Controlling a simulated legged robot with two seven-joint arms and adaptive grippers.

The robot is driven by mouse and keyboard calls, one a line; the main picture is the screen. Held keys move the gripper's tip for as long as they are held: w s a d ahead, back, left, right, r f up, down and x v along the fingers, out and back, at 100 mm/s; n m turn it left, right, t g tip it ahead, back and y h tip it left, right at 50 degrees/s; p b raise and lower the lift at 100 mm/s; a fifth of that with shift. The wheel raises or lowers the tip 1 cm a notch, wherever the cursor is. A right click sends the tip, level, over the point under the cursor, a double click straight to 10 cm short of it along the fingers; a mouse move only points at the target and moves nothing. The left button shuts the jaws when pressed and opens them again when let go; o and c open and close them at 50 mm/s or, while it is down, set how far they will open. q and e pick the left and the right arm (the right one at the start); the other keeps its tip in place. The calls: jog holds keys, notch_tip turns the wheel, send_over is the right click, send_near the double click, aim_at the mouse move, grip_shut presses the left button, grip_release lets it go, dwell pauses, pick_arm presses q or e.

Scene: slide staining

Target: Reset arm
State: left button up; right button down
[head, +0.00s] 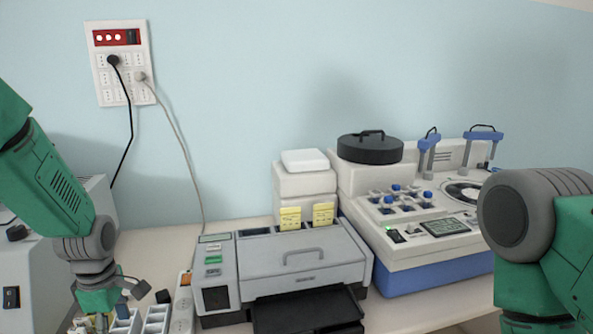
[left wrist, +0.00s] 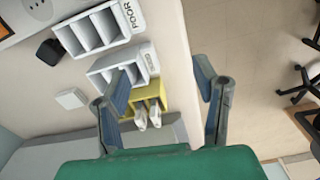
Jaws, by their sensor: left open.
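My left gripper (left wrist: 165,88) is open and empty, its two fingers wide apart in the left wrist view. In the head view it is at the lower left (head: 120,300), pointing down above small white racks (head: 157,317). In the left wrist view I see a white rack marked "POOR" (left wrist: 98,28), a second white rack (left wrist: 127,62) and a yellow rack (left wrist: 152,97) holding white pieces. The left finger overlaps the second rack in the picture; I cannot tell whether they touch. My right arm stands at the right of the head view, its gripper out of frame.
A grey slide machine (head: 300,258) with yellow-labelled pieces on top stands mid-table. A white and blue device (head: 430,265) is right of it. A power strip (head: 183,305) lies beside the racks. In the wrist view, the table edge drops to open floor (left wrist: 250,60) at right.

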pick_arm(q)
jog(key=s+d+f+m, duration=0.3)
jog(key=s+f+m, duration=0.6)
jog(key=s+f, duration=0.55)
jog(key=s+d+f+m, duration=0.2)
jog(key=s+m, duration=0.3)
jog(key=s, duration=0.4)
jog(key=s+d+f+m, duration=0.1)
jog(key=s+m, duration=0.4)
jog(key=s, duration=0.4)
jog(key=w+f+b, duration=0.1)
jog(key=f+b, duration=0.6)
jog(key=w+d+f+m+b, duration=0.1)
jog(key=w+f+b, duration=0.1)
jog(key=f+b, duration=0.5)
jog(key=shift+w+f+t+b, duration=0.3)
jog(key=shift+f+b, duration=0.1)
jog(key=shift+b, duration=0.15)
